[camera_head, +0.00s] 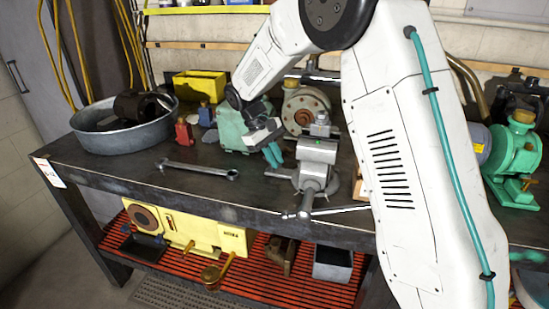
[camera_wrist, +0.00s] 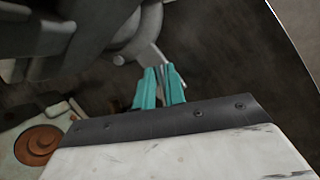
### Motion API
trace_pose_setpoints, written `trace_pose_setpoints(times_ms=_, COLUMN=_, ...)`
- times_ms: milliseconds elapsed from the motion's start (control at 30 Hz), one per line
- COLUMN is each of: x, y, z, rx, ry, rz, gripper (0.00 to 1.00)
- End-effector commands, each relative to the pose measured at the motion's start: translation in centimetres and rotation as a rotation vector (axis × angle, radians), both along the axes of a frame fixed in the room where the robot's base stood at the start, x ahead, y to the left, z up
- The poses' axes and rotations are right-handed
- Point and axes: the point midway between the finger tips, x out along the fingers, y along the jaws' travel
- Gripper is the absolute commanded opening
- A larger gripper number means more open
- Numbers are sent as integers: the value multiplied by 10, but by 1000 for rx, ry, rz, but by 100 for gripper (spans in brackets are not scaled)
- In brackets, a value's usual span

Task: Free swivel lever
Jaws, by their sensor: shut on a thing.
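A grey bench vise (camera_head: 317,152) stands on the dark workbench, with its long handle bar in front of the jaws. The swivel lever (camera_head: 278,173) is a short, thin metal bar low on the vise's left side. My gripper (camera_head: 273,154) reaches down beside the vise, its teal fingers at the lever. In the wrist view, the fingers (camera_wrist: 160,88) are shut on the swivel lever (camera_wrist: 155,54), which runs from the grey vise body (camera_wrist: 95,35) down between the tips. The lever's held end is partly hidden by the fingers.
A wrench (camera_head: 200,170) lies on the workbench (camera_head: 120,168) to the left, with a metal basin (camera_head: 92,139) beyond. A round-flanged motor (camera_head: 306,110) stands behind the vise. A green machine (camera_head: 515,160) is at the right. The front left bench top is mostly clear.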

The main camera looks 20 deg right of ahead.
Motion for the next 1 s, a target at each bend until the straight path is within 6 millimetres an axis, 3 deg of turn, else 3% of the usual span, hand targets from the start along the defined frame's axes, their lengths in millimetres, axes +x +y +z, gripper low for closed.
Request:
trace_pose_setpoints(times_ms=600, x=2, y=-6, z=1, rx=-1, ry=-2, rz=411, gripper=0)
trace_pose_setpoints(times_ms=1000, x=4, y=-7, z=1, rx=-1, ry=-2, rz=500, gripper=0)
